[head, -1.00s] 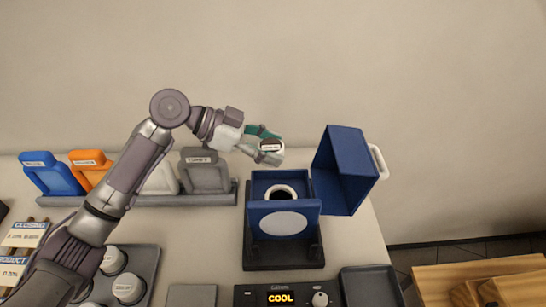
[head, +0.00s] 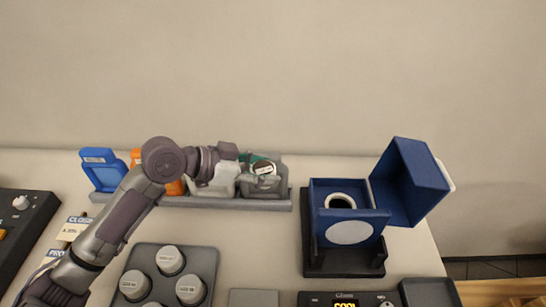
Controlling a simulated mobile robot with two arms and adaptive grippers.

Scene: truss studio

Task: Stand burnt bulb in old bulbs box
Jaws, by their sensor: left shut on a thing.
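My left gripper (head: 258,164) is shut on a small dark-rimmed piece with a white label (head: 263,168), which I take to be the burnt bulb. Its label is too small to read, and the fingers cover part of it. The gripper appears in front of or above the grey panel in the back rack. No box marked for old bulbs can be read. A dark grey tray (head: 204,262) at the front left holds several round, light-capped, labelled pieces (head: 169,260). My right gripper is not in view.
A blue housing (head: 375,220) with its lid (head: 411,180) open to the right and a white ring (head: 341,199) inside stands on a black base. A rack (head: 215,203) holds coloured panels. A black control box (head: 320,299) sits in front. The table between the tray and housing is clear.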

